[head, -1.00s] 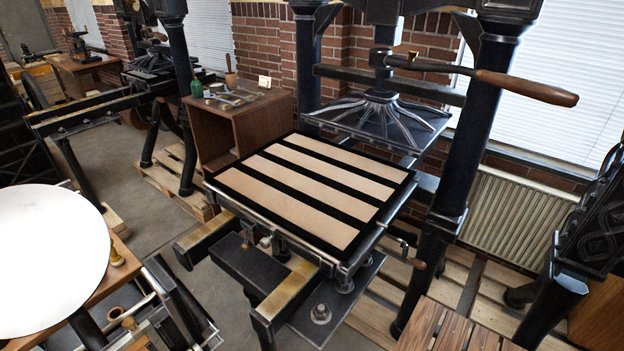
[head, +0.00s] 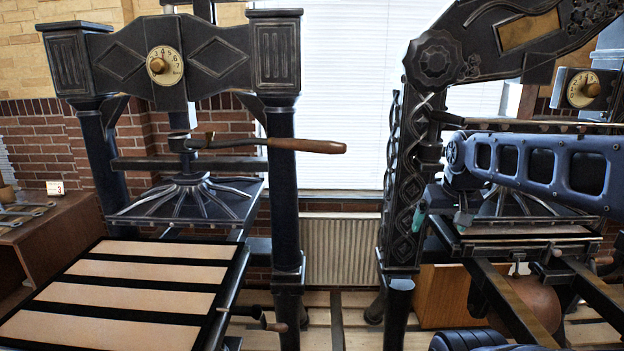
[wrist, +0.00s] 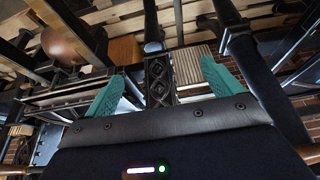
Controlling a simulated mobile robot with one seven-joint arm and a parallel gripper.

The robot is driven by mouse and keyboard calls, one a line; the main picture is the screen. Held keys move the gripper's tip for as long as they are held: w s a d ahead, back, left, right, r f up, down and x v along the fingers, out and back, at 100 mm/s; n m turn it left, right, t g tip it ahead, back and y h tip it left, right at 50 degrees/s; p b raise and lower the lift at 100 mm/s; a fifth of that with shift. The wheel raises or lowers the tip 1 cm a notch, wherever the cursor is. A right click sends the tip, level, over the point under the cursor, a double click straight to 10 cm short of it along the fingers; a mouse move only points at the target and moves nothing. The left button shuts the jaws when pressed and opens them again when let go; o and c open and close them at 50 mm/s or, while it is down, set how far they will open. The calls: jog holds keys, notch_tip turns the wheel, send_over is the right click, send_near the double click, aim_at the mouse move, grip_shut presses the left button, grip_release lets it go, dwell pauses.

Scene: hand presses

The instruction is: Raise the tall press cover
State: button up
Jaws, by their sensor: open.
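A press with two dark columns stands at the left in the head view. Its flat cover (head: 125,268), a black frame with several pale strips, lies level at the front. I take this as the tall press, though an ornate press (head: 405,150) stands to its right. My gripper (head: 440,222) is in front of the ornate press, well right of the flat cover. In the wrist view my gripper (wrist: 163,85) shows two teal fingers spread apart with nothing between them. My arm hides part of the ornate press.
A wooden handle (head: 305,145) sticks out to the right above the left press's platen (head: 190,203). A radiator (head: 340,250) and pale floor boards lie between the presses. A brown cabinet (head: 50,235) with tools stands at the far left.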

jog(key=shift+a, duration=0.1)
jog(key=c, duration=0.4)
jog(key=shift+w+a+f, duration=0.15)
jog(key=shift+a, duration=0.15)
jog(key=c, duration=0.3)
jog(key=w+a+f+y, duration=0.1)
jog(key=a, duration=0.1)
jog(key=w+a+f+m+g+y, duration=0.1)
jog(key=a, duration=0.2)
jog(key=w+a+f+g+y, duration=0.1)
jog(key=a, duration=0.2)
jog(key=shift+m, duration=0.3)
grip_shut()
jog(key=m+g+y, duration=0.3)
jog(key=m+y, duration=0.8)
jog(key=m, duration=0.5)
send_over(244, 259)
jog(key=s+d, duration=0.3)
jog(key=d, duration=0.8)
notch_tip(244, 259, down, 15)
jog(key=shift+x, duration=5.3)
